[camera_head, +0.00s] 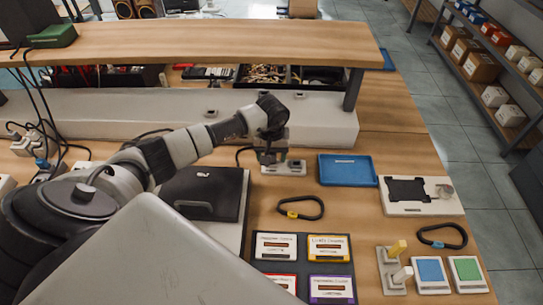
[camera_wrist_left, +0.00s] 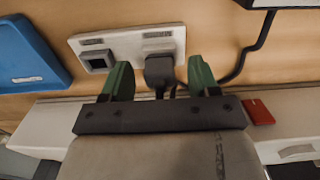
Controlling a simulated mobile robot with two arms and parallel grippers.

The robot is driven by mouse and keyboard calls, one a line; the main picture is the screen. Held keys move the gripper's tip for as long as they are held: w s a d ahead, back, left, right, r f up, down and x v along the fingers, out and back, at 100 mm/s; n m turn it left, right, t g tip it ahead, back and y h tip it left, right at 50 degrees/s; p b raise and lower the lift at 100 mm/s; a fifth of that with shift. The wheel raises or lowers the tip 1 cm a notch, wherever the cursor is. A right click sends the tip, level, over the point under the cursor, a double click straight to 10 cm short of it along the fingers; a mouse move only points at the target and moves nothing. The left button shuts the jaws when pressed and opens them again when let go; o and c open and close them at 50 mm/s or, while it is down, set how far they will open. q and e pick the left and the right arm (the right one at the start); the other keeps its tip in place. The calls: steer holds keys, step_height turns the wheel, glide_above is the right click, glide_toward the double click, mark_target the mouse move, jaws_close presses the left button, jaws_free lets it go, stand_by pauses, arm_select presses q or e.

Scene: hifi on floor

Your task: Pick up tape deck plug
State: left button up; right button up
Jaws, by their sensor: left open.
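A dark plug (camera_wrist_left: 160,72) sits in the right-hand socket of a white outlet plate (camera_wrist_left: 125,44) in the left wrist view; I take it as the tape deck plug, though no label is readable. My left gripper (camera_wrist_left: 158,82) is open, with its green fingers on either side of the plug and gaps showing between. In the head view my left gripper (camera_head: 268,152) points down over the outlet plate (camera_head: 284,168) and mostly hides the plug. A black cable (camera_wrist_left: 243,66) runs beside the right finger. My right gripper is in neither view.
A blue tray (camera_head: 347,170) lies right of the outlet plate. A dark case (camera_head: 204,190) is to the left. A wooden shelf (camera_head: 200,40) overhangs behind.

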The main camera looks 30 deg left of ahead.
arm_select(q)
steer(key=c, duration=1)
steer(key=shift+o, duration=0.2)
steer(key=shift+r, duration=0.15)
